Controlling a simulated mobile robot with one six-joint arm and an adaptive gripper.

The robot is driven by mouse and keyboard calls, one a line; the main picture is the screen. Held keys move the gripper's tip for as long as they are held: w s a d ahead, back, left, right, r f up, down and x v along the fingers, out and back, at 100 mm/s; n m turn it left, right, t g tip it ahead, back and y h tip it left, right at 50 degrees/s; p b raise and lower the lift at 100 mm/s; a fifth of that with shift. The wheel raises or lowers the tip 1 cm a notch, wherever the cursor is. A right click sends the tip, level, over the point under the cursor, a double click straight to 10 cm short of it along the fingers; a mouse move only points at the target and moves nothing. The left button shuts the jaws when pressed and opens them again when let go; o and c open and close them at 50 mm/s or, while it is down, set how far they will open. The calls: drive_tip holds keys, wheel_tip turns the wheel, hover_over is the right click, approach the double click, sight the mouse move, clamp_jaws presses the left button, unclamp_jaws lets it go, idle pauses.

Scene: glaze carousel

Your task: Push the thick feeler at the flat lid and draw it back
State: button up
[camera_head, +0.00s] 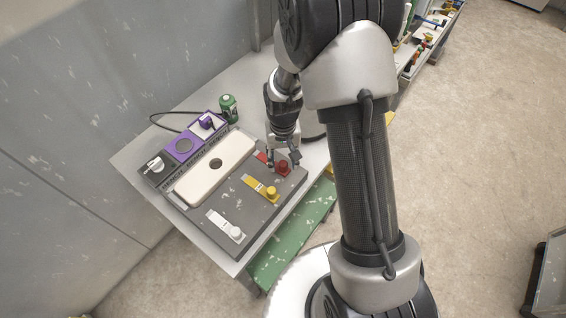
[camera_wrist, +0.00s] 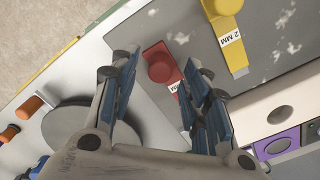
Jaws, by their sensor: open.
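Three feelers with round knobs lie on a dark grey plate (camera_head: 232,189): a red one (camera_head: 283,168), a yellow one (camera_head: 271,192) and a white one (camera_head: 235,232). The yellow one reads "2 MM" in the wrist view (camera_wrist: 231,41); the red one's label is partly hidden. My gripper (camera_head: 283,161) is open and empty at the red feeler. In the wrist view the red knob (camera_wrist: 160,65) shows between the fingers (camera_wrist: 164,72), with no grip on it. A flat cream bar (camera_head: 232,151) with a dark round hole lies beyond the feelers' strips; I cannot tell whether it is the lid.
A purple and grey panel (camera_head: 184,146) with a white knob (camera_head: 157,165) runs behind the cream bar. A green can (camera_head: 228,106) stands at the back of the table. A grey disc (camera_wrist: 82,138) lies left of the fingers. A green shelf (camera_head: 291,247) sits below the table.

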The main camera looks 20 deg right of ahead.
drive_tip(key=shift+f, duration=0.8)
drive_tip(key=shift+c, duration=0.4)
clamp_jaws()
